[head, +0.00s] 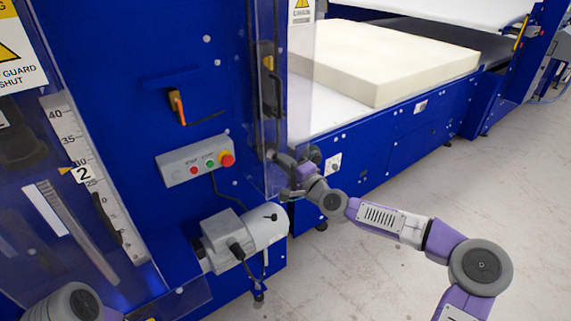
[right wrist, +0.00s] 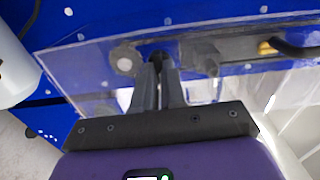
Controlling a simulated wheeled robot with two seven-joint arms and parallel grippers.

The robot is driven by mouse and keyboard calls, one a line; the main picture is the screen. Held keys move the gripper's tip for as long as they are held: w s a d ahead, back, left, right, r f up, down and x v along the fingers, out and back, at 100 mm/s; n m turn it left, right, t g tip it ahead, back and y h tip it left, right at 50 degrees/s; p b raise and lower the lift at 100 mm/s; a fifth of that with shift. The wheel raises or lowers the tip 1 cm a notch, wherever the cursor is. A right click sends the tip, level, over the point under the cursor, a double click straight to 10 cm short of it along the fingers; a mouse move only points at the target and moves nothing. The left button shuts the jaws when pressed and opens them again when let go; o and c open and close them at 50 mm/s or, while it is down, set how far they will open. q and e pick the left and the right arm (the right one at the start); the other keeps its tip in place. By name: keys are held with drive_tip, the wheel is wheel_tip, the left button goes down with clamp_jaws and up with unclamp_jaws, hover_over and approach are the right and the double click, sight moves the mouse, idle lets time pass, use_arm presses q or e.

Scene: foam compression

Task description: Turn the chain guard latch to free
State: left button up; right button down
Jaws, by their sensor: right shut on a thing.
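The chain guard is a clear panel (head: 268,110) on the blue machine's corner post, below a yellow warning sign (head: 302,10). My right gripper (head: 271,156) is at the guard's lower end. In the right wrist view the two grey fingers (right wrist: 160,66) are closed on a small dark piece, the latch (right wrist: 158,56), at the guard's edge. The fingers cover most of the latch, so I cannot tell which way it is turned. A round grey disc (right wrist: 125,61) and a grey block (right wrist: 203,58) sit on either side of it. My left gripper is out of view.
A grey button box (head: 195,162) with a red button and a grey motor (head: 240,238) stand out from the machine left of my right gripper. A cream foam block (head: 385,58) lies on the white bed. The floor (head: 390,270) at the right is clear.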

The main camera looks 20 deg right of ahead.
drive_tip(key=shift+m, duration=0.3)
drive_tip(key=c, duration=1.2)
unclamp_jaws()
drive_tip(key=shift+s, duration=0.1)
drive_tip(key=p+v, duration=0.1)
drive_tip(key=v, duration=0.6)
drive_tip(key=shift+s, duration=0.15)
